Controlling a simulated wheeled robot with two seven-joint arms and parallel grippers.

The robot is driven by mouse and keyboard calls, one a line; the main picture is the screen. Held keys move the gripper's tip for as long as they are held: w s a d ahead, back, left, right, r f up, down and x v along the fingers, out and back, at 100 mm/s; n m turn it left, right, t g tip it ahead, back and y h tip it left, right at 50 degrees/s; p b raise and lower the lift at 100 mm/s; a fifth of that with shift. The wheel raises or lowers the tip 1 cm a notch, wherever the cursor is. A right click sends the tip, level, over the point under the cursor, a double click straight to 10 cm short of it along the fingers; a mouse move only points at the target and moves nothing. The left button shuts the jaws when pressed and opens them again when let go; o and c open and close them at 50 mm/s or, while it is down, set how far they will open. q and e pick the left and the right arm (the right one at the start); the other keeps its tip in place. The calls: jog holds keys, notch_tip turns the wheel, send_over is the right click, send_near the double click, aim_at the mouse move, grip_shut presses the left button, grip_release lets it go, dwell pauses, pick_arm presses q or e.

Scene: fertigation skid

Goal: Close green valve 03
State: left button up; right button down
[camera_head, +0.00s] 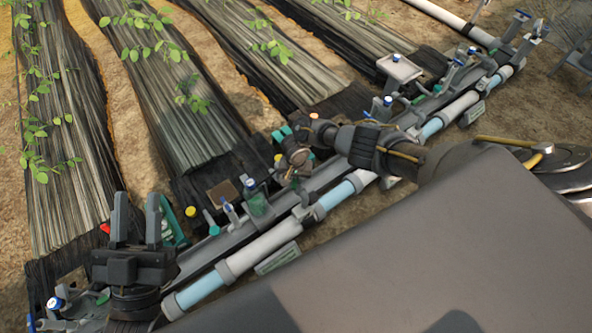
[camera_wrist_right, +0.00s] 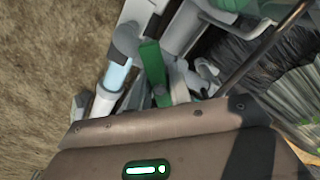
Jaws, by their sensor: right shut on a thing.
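A green valve handle (camera_wrist_right: 151,62) shows in the right wrist view as an upright green bar beside the pale blue and grey pipe. My right gripper (camera_head: 298,158) reaches in from the right over the middle of the pipe line and is shut on the green handle. Its wrist body hides part of the grip, and I cannot read a number on the valve. My left gripper (camera_head: 135,219) is at the lower left, fingers pointing up and apart, with nothing between them.
A long grey and pale blue pipe (camera_head: 262,247) runs diagonally from lower left to upper right. Blue-capped fittings (camera_head: 396,59) stand along it. A green box-like part (camera_head: 257,203) sits left of my right gripper. Black-covered plant rows (camera_head: 170,90) lie behind.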

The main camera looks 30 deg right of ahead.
jog(key=m+p, duration=0.2)
jog(key=m, duration=0.1)
jog(key=m+p, duration=0.1)
jog(key=m, duration=0.1)
jog(key=shift+s+r, duration=0.2)
jog(key=shift+r, duration=0.05)
jog(key=m+p, duration=0.1)
jog(key=m, duration=0.2)
jog(key=shift+w+f+m, duration=0.1)
jog(key=shift+f+m, duration=0.05)
jog(key=shift+m, duration=0.25)
jog(key=shift+d+f+m, duration=0.1)
jog(key=shift+f+m, duration=0.05)
jog(key=shift+m, duration=0.75)
jog(key=c, duration=1.2)
grip_release()
jog(key=shift+w, duration=0.1)
notch_tip(320, 180, up, 10)
jog(key=p, duration=1.1)
